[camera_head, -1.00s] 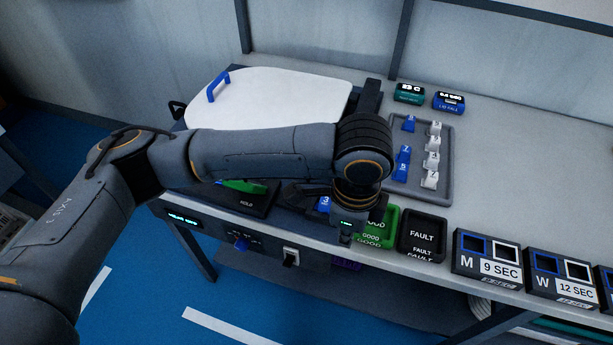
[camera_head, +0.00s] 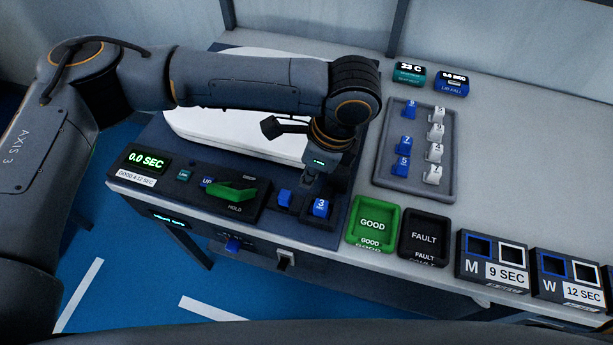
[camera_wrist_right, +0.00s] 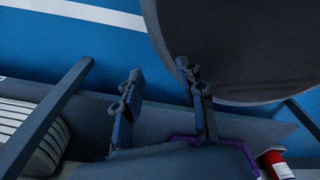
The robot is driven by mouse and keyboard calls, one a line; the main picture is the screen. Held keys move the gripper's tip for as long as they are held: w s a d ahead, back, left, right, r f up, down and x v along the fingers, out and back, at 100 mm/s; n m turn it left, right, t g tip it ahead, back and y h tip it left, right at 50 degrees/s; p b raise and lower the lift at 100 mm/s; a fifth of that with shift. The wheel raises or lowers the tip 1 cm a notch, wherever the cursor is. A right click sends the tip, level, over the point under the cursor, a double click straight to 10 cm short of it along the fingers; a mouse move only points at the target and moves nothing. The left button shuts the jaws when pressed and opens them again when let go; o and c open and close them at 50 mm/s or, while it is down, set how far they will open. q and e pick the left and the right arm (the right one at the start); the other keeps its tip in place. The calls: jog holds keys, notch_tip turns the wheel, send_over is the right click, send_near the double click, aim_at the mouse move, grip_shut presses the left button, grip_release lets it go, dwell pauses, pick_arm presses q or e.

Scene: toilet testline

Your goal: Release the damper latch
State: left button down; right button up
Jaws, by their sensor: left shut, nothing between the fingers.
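A green lever (camera_head: 232,192) sits on a dark control panel (camera_head: 150,200) at the bench's front left, beside a label reading HOLD. It appears to be the latch control; no part is labelled damper latch in what I can read. My left gripper (camera_head: 311,188) is shut and empty, pointing down just behind a blue block marked 3 (camera_head: 321,207), to the right of the lever. I cannot tell whether it touches anything. The white lid (camera_head: 195,125) lies behind, partly hidden by my left arm. My right gripper (camera_wrist_right: 160,75) has its fingers apart and empty in the right wrist view.
A green GOOD tray (camera_head: 373,226) and a black FAULT tray (camera_head: 424,237) stand to the right. A grey tray (camera_head: 380,172) holds blue and white clips. A display (camera_head: 146,159) reads 0.0 SEC.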

aim_at(286, 195)
pick_arm(q)
jog(key=x, duration=0.3)
jog(key=shift+a+f, duration=0.15)
jog(key=shift+f, duration=0.05)
jog(key=x, duration=0.3)
jog(key=shift+a+f, duration=0.1)
jog(key=shift+f, duration=0.7)
pick_arm(e)
jog(key=shift+w+r, duration=0.35)
jog(key=shift+w, duration=0.3)
pick_arm(q)
jog(key=shift+a+p, duration=0.1)
jog(key=shift+p, duration=0.2)
jog(key=shift+w+a+r+p, duration=0.1)
jog(key=shift+w+a+p, duration=0.1)
jog(key=shift+a+p, duration=0.3)
jog(key=shift+w+a+r+p, duration=0.1)
jog(key=shift+w+a+p, duration=0.1)
jog(key=shift+a+p, duration=0.3)
jog(key=shift+a+f, duration=0.2)
pick_arm(e)
jog(key=shift+w+r, duration=0.2)
jog(key=shift+r, duration=0.75)
